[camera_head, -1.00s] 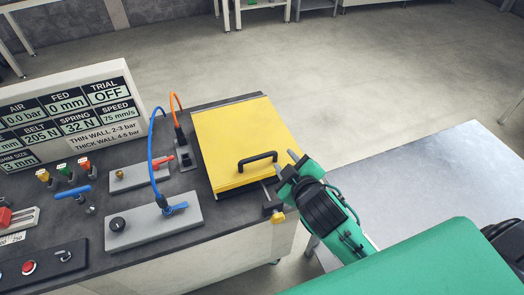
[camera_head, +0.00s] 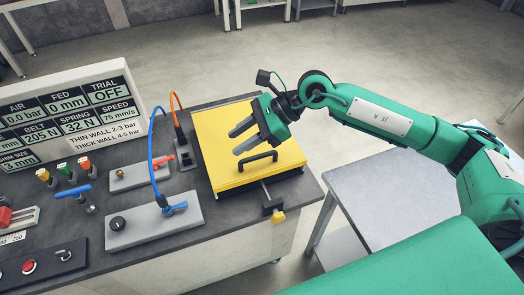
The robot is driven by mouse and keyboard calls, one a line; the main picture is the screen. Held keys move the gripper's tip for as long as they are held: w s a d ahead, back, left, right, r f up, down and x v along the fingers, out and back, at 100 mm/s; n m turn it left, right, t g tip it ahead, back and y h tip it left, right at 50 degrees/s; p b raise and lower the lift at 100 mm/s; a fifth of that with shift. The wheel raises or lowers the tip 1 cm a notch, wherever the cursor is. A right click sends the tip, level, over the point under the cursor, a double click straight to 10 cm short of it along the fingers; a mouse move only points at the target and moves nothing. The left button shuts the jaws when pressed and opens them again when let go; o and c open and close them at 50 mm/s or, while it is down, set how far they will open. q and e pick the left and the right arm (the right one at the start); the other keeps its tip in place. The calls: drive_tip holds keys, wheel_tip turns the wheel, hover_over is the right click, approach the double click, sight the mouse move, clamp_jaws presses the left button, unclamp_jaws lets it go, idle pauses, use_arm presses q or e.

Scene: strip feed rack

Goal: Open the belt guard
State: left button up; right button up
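The belt guard (camera_head: 218,165) is a flat yellow cover on the right part of the dark bench top, lying closed. Its black bar handle (camera_head: 258,161) is near the front edge of the cover. My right gripper (camera_head: 233,142) hangs over the guard, just behind and left of the handle. Its two grey fingers are apart with nothing between them, and they do not hold the handle. My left gripper is not in view.
A black latch-like block with a yellow knob (camera_head: 277,215) sits at the bench's front right edge. Blue (camera_head: 151,160) and orange (camera_head: 176,112) hoses rise left of the guard. A grey table (camera_head: 375,190) stands at right. A display board (camera_head: 72,112) stands at back left.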

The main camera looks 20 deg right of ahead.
drive_tip(key=w+d+f+n+h, duration=0.1)
drive_tip(key=w+d+h, duration=0.15)
drive_tip(key=d, duration=0.35)
drive_tip(key=w+d+f+h, duration=0.1)
drive_tip(key=d+h, duration=0.3)
drive_tip(key=d, duration=0.2)
drive_tip(key=p, duration=0.5)
approach(259, 155)
drive_tip(key=shift+t, duration=0.3)
drive_tip(key=x, duration=0.7)
drive_tip(key=shift+s+f, duration=0.1)
drive_tip(key=shift+s, duration=0.15)
drive_tip(key=shift+a+f, duration=0.2)
drive_tip(key=shift+f, duration=0.25)
drive_tip(key=shift+c, duration=0.3)
clamp_jaws()
